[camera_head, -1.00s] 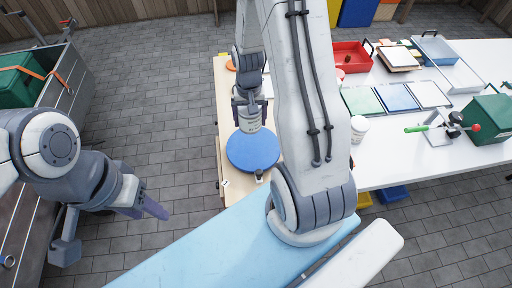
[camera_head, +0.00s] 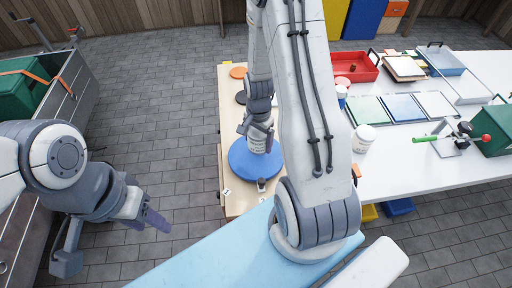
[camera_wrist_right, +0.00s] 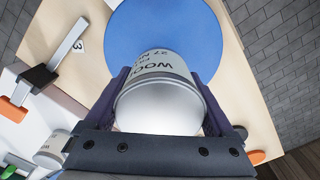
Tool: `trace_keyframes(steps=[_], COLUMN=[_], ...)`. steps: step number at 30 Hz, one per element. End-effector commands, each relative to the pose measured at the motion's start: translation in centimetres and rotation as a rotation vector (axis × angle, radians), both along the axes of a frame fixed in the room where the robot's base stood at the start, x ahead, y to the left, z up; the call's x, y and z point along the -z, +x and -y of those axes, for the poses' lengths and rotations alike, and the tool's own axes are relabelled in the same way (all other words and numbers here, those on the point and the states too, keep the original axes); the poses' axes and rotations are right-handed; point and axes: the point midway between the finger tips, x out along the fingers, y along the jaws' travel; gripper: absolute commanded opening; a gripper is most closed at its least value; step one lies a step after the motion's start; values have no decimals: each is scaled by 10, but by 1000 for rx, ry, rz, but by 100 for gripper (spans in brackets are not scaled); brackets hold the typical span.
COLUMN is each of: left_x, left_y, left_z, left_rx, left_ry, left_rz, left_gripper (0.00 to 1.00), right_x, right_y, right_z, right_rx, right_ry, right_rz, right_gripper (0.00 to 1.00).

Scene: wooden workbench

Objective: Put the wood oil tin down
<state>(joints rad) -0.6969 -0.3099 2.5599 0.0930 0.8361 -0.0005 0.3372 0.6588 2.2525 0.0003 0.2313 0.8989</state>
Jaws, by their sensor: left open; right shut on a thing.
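The wood oil tin (camera_head: 258,143) is a pale cylinder with dark lettering, upright over the round blue disc (camera_head: 240,165) on the workbench. In the right wrist view the tin (camera_wrist_right: 160,105) shows its pale end and "WOO" lettering, with the blue disc (camera_wrist_right: 165,28) behind it. My right gripper (camera_head: 258,130) is shut on the tin, one dark finger on each side. I cannot tell whether the tin's base touches the disc. My left gripper (camera_head: 112,240) is open and empty, over the floor at the left, away from the bench.
An orange disc (camera_head: 238,72) and a dark disc (camera_head: 241,97) lie behind the blue one. A small black and metal clamp-like item (camera_head: 262,185) lies just in front. Another white tin (camera_head: 363,138), a red tray (camera_head: 352,67) and coloured panels stand on the white table to the right.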

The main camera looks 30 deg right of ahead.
Motion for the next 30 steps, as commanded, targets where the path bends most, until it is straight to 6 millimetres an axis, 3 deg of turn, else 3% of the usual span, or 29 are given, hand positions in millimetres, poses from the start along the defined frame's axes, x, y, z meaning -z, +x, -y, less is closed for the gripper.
trace_keyframes(steps=[5,13,25,26,27,30], left_x=[-2,-7,-3,-3,-4,-4], left_y=[0,0,0,0,0,0], left_z=[0,0,0,0,0,0], left_rx=[0,0,0,0,0,0], left_ry=[0,0,0,0,0,0], left_rz=[0,0,0,0,0,0], left_gripper=[50,50,50,50,50,50], right_x=[9,42,48,48,48,47], right_y=[3,3,3,3,3,3], right_z=[-7,-6,-6,-6,-6,-6], right_rx=[0,0,0,0,0,0], right_ry=[1,0,-1,-1,-1,-1], right_rz=[-1,0,1,1,1,1], right_gripper=[8,8,8,92,100,100])
